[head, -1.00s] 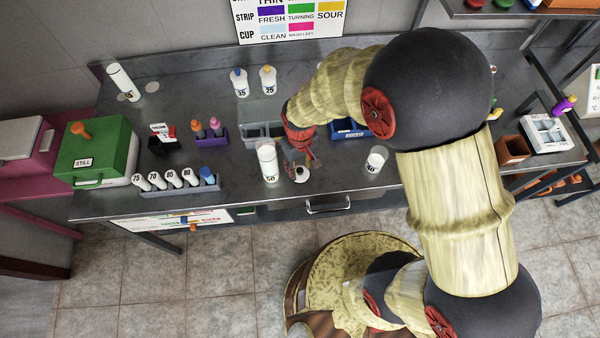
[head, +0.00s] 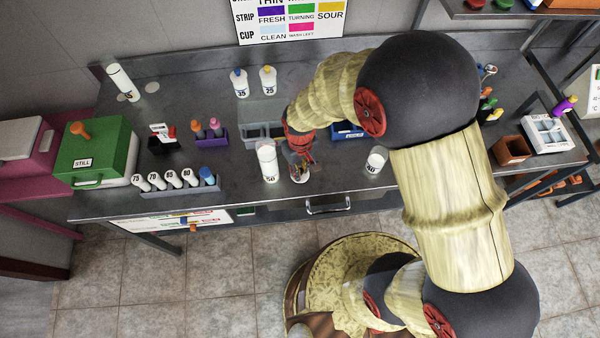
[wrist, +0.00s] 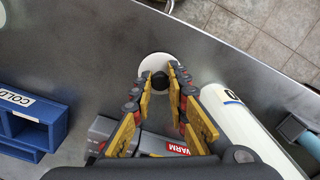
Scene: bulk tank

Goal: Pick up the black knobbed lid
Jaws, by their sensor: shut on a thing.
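The lid (wrist: 147,87) is a pale round disc with a black knob (wrist: 159,80) at its middle, near the table's front edge. In the head view the pale disc (head: 300,179) shows just below my gripper (head: 299,172), which hides most of the knob. In the wrist view the fingertips of my gripper (wrist: 160,72) stand on both sides of the black knob, shut on it. I cannot tell whether the disc touches the table.
A white bottle marked 50 (head: 268,164) stands close left of my gripper. A white cup marked 40 (head: 376,161) stands to the right. A blue bin marked COLD (wrist: 30,112) and a grey bin marked WARM (wrist: 115,130) are nearby. Several capped bottles stand in a rack (head: 180,192) at left.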

